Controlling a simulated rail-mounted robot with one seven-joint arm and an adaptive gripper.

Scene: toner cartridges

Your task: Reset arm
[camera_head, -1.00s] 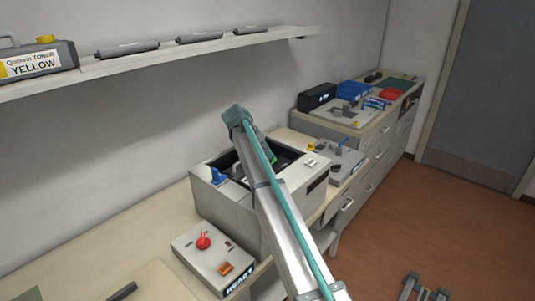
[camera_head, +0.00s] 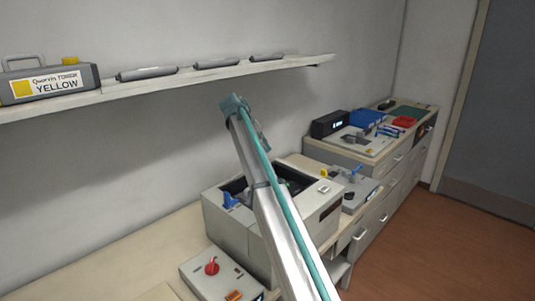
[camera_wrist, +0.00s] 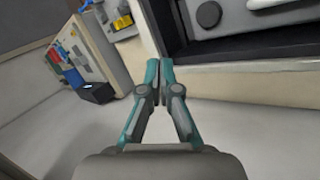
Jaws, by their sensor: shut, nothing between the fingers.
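My gripper (camera_wrist: 159,75) shows in the wrist view with its two teal and grey fingers drawn together at the tips and nothing between them.
A shelf (camera_head: 160,87) holds a yellow toner container (camera_head: 50,84) and several grey cartridges. A control box (camera_head: 212,278) with a red knob stands before the printer. A side cabinet (camera_head: 390,178) bears a black box and trays. The floor (camera_head: 450,240) at right is clear.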

